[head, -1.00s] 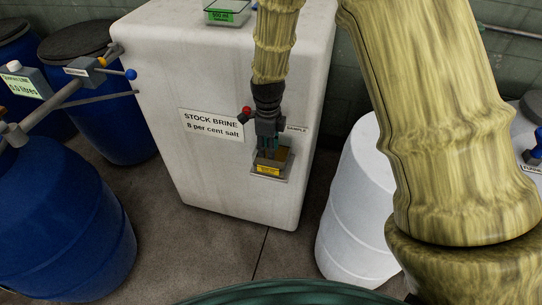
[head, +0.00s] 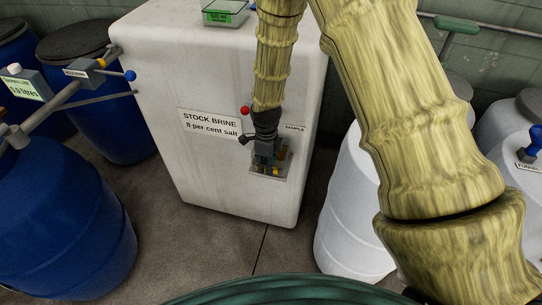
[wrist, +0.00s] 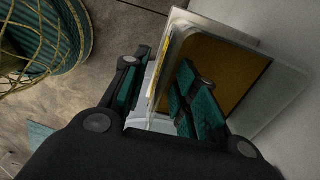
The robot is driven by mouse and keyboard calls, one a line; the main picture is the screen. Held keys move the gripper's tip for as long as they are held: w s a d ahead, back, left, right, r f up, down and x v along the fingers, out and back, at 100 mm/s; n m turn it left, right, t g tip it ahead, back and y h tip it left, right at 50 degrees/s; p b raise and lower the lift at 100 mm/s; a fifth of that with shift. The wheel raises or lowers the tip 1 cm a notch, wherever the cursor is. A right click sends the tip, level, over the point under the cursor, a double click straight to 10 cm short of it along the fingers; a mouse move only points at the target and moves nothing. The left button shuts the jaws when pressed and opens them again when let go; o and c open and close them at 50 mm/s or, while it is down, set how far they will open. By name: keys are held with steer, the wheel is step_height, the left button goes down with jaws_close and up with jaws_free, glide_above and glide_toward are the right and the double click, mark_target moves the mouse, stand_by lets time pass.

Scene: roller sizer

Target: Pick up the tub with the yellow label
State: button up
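The tub with the yellow label (head: 280,170) sits low on the front of the white tank, by the SAMPLE sign, partly hidden by my gripper (head: 263,165). In the wrist view the tub (wrist: 215,72) is clear-walled with brown contents, and its yellow label shows edge-on along the near wall. My gripper (wrist: 160,98) is open, with one finger outside that wall and the other over the brown contents. A gap shows between the fingers, with the wall between them. I cannot tell whether either finger touches it.
The white tank (head: 225,70) reads STOCK BRINE. A clear tub with a green label (head: 227,15) stands on top. Blue drums (head: 65,225) stand left, with a pipe and valve (head: 70,90) reaching toward the tank. A white drum (head: 345,220) stands right. The floor in front is bare.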

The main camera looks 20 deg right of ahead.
steer(key=shift+f, duration=0.95)
jaws_close()
steer(key=shift+r, duration=0.1)
